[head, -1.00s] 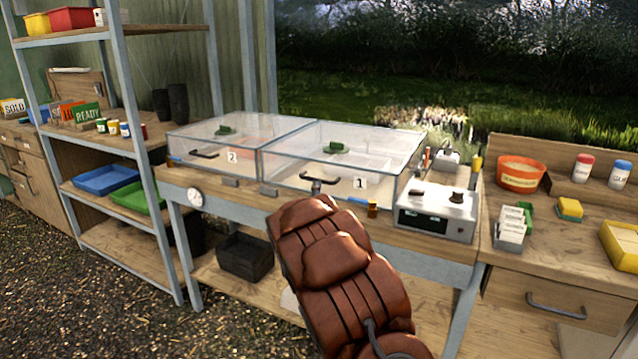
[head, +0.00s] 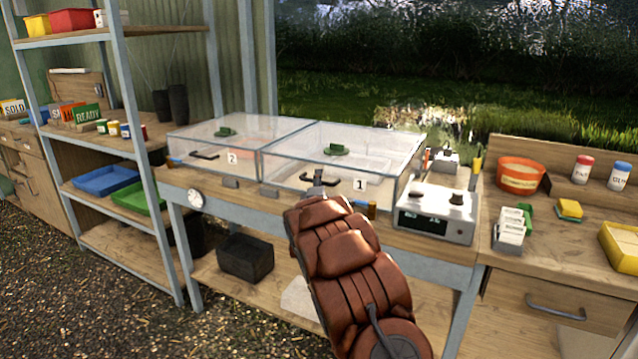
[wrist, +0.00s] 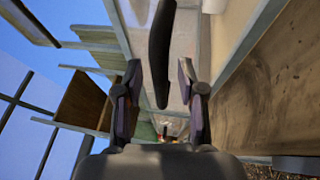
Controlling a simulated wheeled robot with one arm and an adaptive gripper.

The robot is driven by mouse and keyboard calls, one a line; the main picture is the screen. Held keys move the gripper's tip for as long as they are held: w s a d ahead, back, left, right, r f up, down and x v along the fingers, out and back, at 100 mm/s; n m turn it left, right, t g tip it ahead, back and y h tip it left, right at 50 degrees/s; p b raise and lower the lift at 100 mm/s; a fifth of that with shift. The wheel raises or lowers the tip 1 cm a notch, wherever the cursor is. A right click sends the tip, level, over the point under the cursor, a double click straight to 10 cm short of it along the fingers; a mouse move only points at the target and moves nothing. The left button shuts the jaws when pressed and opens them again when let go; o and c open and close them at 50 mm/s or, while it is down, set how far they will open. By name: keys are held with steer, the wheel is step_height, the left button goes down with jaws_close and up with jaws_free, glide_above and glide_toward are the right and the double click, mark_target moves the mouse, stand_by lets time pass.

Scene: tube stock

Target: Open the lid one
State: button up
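Lid one (head: 375,140) is a clear box-like cover with a green knob on top and a "1" label on its front. It is down on the bench. Its dark handle (wrist: 160,50) shows in the wrist view as a long bar, between and beyond the fingertips. My gripper (wrist: 158,78) is open, with a finger on each side of the bar's near end and gaps visible. In the head view my arm reaches up to the front of lid one, and my gripper is mostly hidden behind the arm's brown cover.
A second clear lid (head: 238,132), labelled "2", is shut on the left. A white control box (head: 436,212) stands close on the right of lid one. A shelf rack (head: 130,80) stands at the left. A black crate (head: 246,257) sits on the bench's lower shelf.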

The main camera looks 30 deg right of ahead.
jaws_close()
stand_by(0.6)
